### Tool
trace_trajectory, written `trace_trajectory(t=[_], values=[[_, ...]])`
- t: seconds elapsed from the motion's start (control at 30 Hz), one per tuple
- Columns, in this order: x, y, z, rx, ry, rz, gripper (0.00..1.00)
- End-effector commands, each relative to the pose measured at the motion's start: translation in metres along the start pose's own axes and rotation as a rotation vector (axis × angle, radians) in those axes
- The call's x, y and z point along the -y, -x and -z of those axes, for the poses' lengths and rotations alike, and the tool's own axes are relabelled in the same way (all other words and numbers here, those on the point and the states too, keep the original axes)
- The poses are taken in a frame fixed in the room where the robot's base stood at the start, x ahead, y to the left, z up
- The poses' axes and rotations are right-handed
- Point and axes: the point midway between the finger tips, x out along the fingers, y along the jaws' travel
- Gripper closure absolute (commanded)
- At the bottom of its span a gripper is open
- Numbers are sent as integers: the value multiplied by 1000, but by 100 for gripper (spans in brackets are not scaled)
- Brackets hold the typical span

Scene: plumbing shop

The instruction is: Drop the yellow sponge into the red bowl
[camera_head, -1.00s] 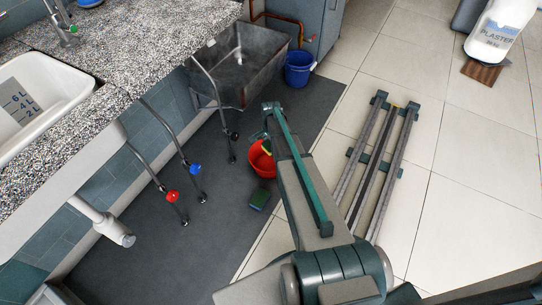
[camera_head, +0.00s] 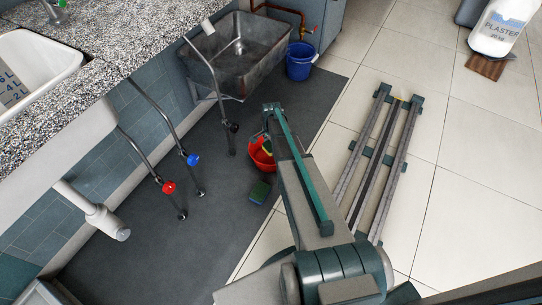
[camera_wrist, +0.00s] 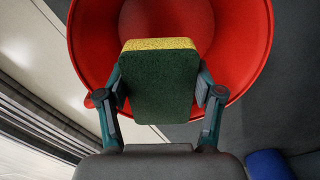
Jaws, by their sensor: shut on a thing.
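The sponge in my gripper has a thin yellow layer and a thick dark green layer; in the wrist view the yellow sponge (camera_wrist: 158,80) is pinched between both fingers. My gripper (camera_wrist: 163,95) is shut on its sides. The red bowl (camera_wrist: 245,40) lies beyond and below the sponge in the wrist view, and the sponge overlaps its opening. How high the sponge is above the bowl I cannot tell. In the head view the red bowl (camera_head: 256,158) stands on the grey floor, partly hidden by my arm. A small yellow patch of the held sponge (camera_head: 267,147) shows there.
A green block, perhaps another sponge (camera_head: 260,190), lies on the floor in front of the bowl. A blue bucket (camera_head: 299,63) and a metal sink (camera_head: 235,72) stand behind. Pipes with red and blue valves (camera_head: 193,160) are at left. Long rails (camera_head: 371,165) lie at right.

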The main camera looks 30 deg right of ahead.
Motion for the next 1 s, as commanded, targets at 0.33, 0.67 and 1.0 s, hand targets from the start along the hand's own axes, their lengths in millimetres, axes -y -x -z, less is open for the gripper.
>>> trace_trajectory(t=[0.33,0.67,1.0], values=[[0,0,0,0,0,0,5],[0,4,0,0,0,0,5],[-1,56,0,-1,0,2,5]])
